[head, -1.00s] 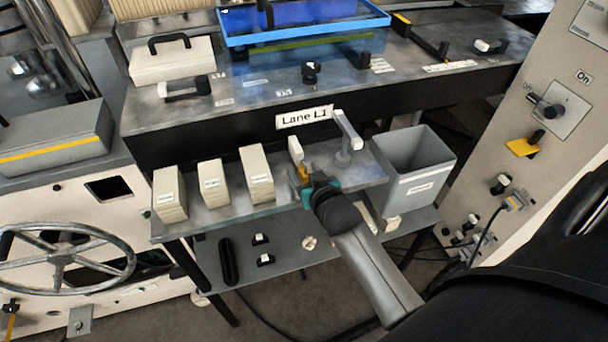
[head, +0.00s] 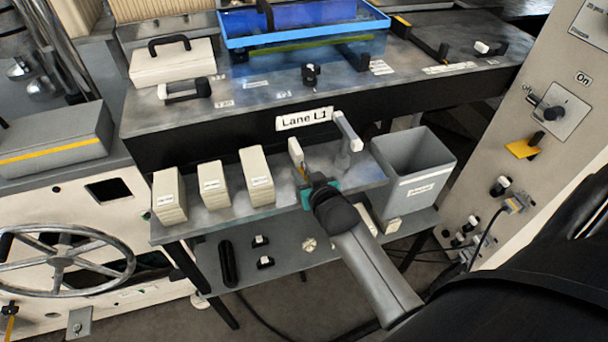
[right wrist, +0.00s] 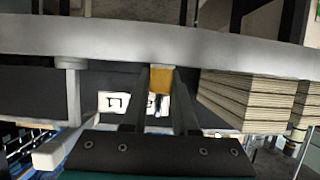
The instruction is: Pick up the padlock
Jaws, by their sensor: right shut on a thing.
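A small brass-coloured padlock (right wrist: 160,78) sits between the fingertips of my right gripper (right wrist: 160,100) in the right wrist view. The fingers are shut on its body. In the head view my right gripper (head: 307,176) is over the right part of the narrow shelf, with a sliver of the padlock (head: 305,168) showing at its tip. The gripper hides most of the padlock there, and I cannot tell whether it is clear of the shelf. My left gripper is not in view.
Several cream card stacks (head: 257,176) stand on the narrow shelf (head: 232,216), left of my gripper. A white-armed post (head: 346,136) and a grey bin (head: 416,178) are to the right. A small pale upright piece (head: 296,152) is close behind the gripper. The lower shelf holds small items.

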